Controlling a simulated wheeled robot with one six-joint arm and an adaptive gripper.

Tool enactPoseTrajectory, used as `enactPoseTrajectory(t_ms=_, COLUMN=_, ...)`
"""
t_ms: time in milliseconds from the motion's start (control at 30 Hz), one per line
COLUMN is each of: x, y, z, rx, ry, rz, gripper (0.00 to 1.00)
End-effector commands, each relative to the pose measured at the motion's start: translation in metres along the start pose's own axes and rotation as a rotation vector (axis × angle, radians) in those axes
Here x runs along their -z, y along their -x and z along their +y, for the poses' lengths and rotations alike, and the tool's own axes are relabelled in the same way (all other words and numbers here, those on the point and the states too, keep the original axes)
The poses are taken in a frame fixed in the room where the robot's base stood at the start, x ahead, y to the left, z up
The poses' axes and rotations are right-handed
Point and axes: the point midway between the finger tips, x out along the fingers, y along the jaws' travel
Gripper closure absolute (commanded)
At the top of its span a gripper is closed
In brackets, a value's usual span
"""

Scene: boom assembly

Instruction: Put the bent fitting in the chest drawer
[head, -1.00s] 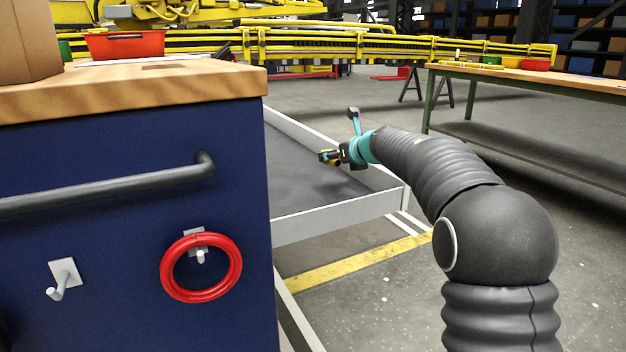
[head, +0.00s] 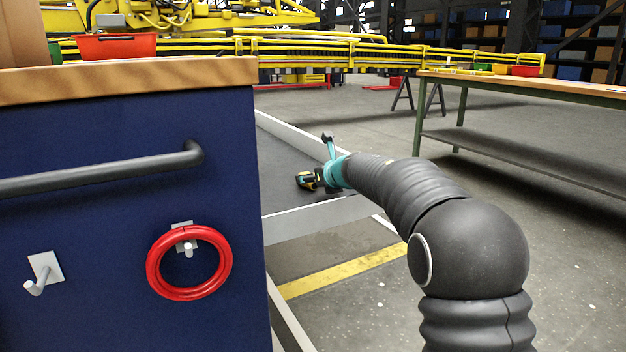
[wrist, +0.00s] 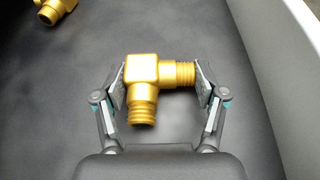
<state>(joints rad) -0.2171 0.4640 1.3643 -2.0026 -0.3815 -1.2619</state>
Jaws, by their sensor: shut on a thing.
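The bent fitting (wrist: 146,84) is a gold-coloured elbow with ribbed ends. In the wrist view my gripper (wrist: 160,88) is shut on it, one finger at each side. The open chest drawer (head: 318,220) has light grey walls and a dark floor. In the head view my gripper (head: 308,181) is over the drawer's near right part, and the drawer floor lies behind the fitting in the wrist view. I cannot tell whether the fitting touches the floor. The blue chest (head: 100,230) stands at the left.
Another gold fitting (wrist: 55,10) lies on the drawer floor at the wrist view's upper left. A drawer wall (wrist: 295,60) runs along the right. A red ring (head: 189,263) hangs on the chest's side. A green-legged workbench (head: 530,85) stands at the right.

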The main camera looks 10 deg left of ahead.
Motion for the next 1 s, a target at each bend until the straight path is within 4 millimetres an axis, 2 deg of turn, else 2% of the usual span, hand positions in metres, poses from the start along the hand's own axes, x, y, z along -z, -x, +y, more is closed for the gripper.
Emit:
enactPoseTrajectory(t_ms=67, x=0.002, y=-0.001, z=0.000, rx=0.000, ry=0.000, rz=-0.001, gripper=0.71)
enactPoseTrajectory(t_ms=100, x=0.001, y=-0.001, z=0.000, rx=0.000, ry=0.000, rz=0.000, gripper=0.21)
enactPoseTrajectory(t_ms=167, x=0.001, y=-0.001, z=0.000, rx=0.000, ry=0.000, rz=0.000, gripper=0.06)
enactPoseTrajectory(t_ms=200, x=0.001, y=-0.001, z=0.000, rx=0.000, ry=0.000, rz=0.000, gripper=0.04)
enactPoseTrajectory(t_ms=633, x=-0.001, y=0.005, z=0.000, rx=0.000, ry=0.000, rz=-0.001, gripper=0.04)
enactPoseTrajectory(t_ms=767, x=-0.002, y=0.022, z=0.000, rx=0.001, ry=-0.001, rz=-0.002, gripper=0.04)
enactPoseTrajectory(t_ms=1000, x=-0.002, y=0.068, z=0.000, rx=0.001, ry=-0.001, rz=-0.003, gripper=0.04)
